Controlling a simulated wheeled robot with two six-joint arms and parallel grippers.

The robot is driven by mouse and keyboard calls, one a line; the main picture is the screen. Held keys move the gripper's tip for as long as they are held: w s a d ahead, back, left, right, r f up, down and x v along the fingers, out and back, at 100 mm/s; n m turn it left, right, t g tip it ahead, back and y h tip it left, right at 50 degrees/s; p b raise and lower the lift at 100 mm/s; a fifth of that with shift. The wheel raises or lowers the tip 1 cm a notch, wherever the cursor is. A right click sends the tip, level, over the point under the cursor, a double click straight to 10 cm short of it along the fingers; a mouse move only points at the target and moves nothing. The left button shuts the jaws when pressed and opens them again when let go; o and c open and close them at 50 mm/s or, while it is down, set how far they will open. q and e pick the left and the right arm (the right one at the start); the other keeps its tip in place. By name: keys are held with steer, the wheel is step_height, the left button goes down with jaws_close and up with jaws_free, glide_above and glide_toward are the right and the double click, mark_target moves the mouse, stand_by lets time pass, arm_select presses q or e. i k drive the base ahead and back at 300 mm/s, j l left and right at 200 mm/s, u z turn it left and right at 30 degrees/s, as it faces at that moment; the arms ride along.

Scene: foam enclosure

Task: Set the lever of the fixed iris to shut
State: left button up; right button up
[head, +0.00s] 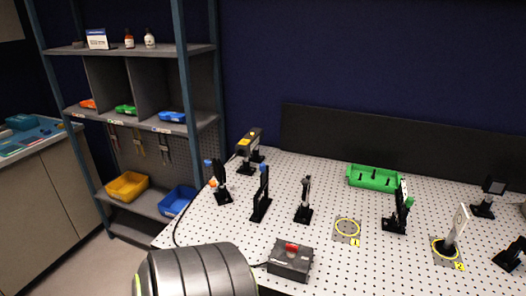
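Several dark optical mounts stand on the white perforated table (330,268). A slim dark post mount (305,200) near the middle has a small head seen nearly edge-on. It may be the fixed iris, but I cannot tell for sure, and no lever position can be made out. Other upright mounts are a black one with a blue knob (262,195), one with a blue and orange top (218,182), and a black one with a green part (398,210). Neither of my grippers is in view.
A grey box with a red button (290,259) sits at the front edge. A green tray (373,178) lies towards the back. Yellow rings mark spots 1 (347,227) and 2 (446,249); a pale upright plate (458,224) stands at 2. A shelf rack (183,80) stands left.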

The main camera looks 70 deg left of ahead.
mark_target(305, 182)
steer(key=u, duration=1.8)
